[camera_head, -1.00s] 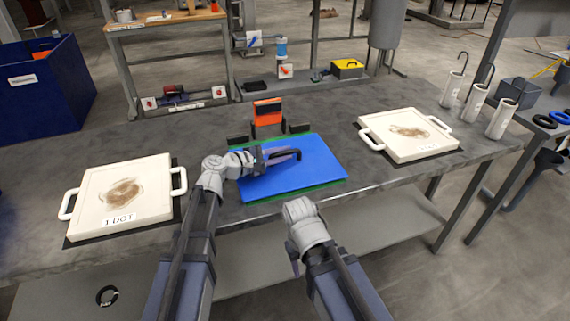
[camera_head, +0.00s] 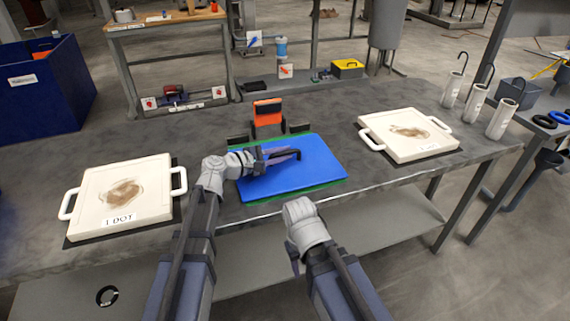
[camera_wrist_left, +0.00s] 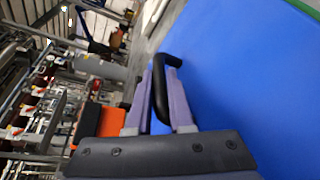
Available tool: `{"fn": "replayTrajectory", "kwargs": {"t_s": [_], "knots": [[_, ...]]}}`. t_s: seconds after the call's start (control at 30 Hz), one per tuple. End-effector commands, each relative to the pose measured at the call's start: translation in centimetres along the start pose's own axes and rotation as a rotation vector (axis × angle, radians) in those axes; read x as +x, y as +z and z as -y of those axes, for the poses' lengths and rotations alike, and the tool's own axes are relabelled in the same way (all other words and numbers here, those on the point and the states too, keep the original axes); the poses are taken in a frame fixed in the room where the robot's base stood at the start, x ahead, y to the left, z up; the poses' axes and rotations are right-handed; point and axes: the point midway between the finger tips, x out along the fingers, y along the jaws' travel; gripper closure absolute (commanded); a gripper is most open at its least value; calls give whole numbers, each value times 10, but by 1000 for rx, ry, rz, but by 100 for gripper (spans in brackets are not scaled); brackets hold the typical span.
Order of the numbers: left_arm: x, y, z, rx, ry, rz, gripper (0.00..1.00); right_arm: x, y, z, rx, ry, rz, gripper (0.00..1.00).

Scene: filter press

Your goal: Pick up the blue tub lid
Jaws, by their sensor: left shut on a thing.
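The blue tub lid (camera_head: 310,169) is a flat blue plate with a black handle (camera_head: 298,152), at the middle of the table. A green border shows beneath it along its left and front right edges. My left gripper (camera_head: 284,155) is shut on the black handle. In the left wrist view the two purple fingers (camera_wrist_left: 161,100) are on either side of the handle (camera_wrist_left: 160,82), and the lid (camera_wrist_left: 240,75) fills the right side. The lid looks slightly raised over the green border. My right arm's wrist shows at the front, but its jaws are not clear.
A white tray marked 1 DOT (camera_head: 148,210) lies left, another white tray (camera_head: 385,147) right. An orange and black device (camera_head: 267,114) stands behind the lid. Several white cylinders with hooks (camera_head: 476,102) stand at the right end. The table between lid and trays is clear.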

Motion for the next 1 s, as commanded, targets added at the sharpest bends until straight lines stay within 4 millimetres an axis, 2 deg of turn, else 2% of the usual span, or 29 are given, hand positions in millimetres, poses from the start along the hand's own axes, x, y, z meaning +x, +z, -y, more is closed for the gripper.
{"fn": "replayTrajectory", "kwargs": {"t_s": [0.57, 0.77, 1.0], "knots": [[-1, 3, -4, 0, 0, 0, 100, -6, 0, 0, 0, 0, 0, 50], [-5, 12, -20, 0, 0, 0, 100, -24, 1, -2, 0, 0, 0, 50], [-13, 31, -50, 0, 0, 0, 100, -60, 4, -6, 0, 0, 0, 50]]}}
